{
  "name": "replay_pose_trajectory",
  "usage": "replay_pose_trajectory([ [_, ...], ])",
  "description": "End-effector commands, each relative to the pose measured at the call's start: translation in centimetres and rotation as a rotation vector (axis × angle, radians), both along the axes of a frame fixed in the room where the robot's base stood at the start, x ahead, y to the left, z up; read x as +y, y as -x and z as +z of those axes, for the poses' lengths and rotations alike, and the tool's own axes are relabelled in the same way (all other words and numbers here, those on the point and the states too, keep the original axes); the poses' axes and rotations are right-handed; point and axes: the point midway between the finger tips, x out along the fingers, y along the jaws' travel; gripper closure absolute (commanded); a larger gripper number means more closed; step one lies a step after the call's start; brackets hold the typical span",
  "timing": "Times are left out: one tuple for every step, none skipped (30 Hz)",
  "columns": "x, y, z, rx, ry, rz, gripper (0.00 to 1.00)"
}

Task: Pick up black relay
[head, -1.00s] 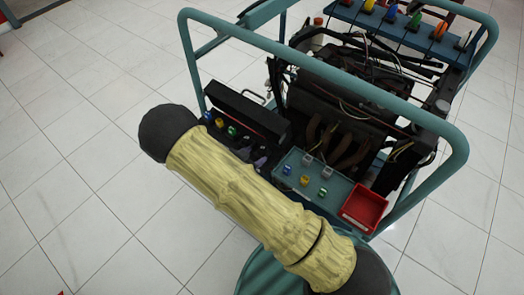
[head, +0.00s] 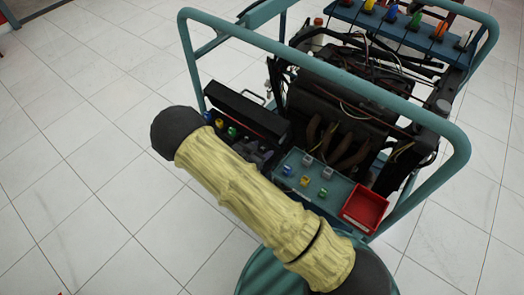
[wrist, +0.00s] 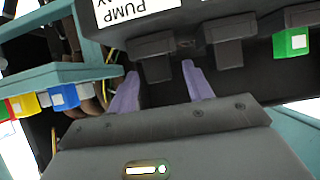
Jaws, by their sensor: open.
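In the wrist view my gripper (wrist: 160,67) is open, with two purple fingers pointing up at a dark fuse box. A black relay (wrist: 156,66) hangs from the box and shows between the two fingertips. I cannot tell whether either finger touches it. A second black relay (wrist: 228,50) sits just right of the right finger. In the head view my yellowish arm covers most of the gripper, and the black relays cannot be made out clearly beside it.
A green relay (wrist: 291,42) sits at the right. A white PUMP label (wrist: 135,8) is above. In the head view a teal tray (head: 330,207) holds small coloured pieces, beside a red bin (head: 365,209). Teal frame rails (head: 330,72) surround the engine.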

Motion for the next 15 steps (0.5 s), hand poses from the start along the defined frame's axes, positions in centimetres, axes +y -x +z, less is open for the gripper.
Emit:
replay_pose_trajectory([
  [0.01, 0.01, 0.01, 0.0, 0.0, 0.0, 0.49],
  [0.01, 0.01, 0.01, 0.0, 0.0, 0.0, 0.49],
  [0.02, 0.02, 0.01, 0.0, 0.0, 0.0, 0.49],
  [0.02, 0.02, 0.01, 0.0, 0.0, 0.0, 0.49],
  [0.03, 0.02, 0.02, 0.0, 0.0, 0.0, 0.49],
  [0.03, 0.02, 0.02, 0.0, 0.0, 0.0, 0.49],
  [0.03, 0.02, 0.02, 0.0, 0.0, 0.0, 0.49],
  [0.03, 0.02, 0.02, 0.0, 0.0, 0.0, 0.55],
  [0.03, 0.02, 0.02, 0.0, 0.0, 0.0, 0.63],
  [0.03, 0.03, 0.02, 0.0, 0.0, 0.0, 0.69],
  [0.04, 0.03, 0.02, 0.0, 0.0, 0.0, 0.75],
  [0.03, 0.03, 0.02, 0.0, 0.0, 0.0, 0.82],
  [0.03, 0.03, 0.02, 0.0, 0.0, 0.0, 0.88],
  [0.03, 0.03, 0.02, 0.0, 0.0, 0.0, 0.94],
  [0.03, 0.03, 0.02, 0.0, 0.0, 0.0, 0.97],
])
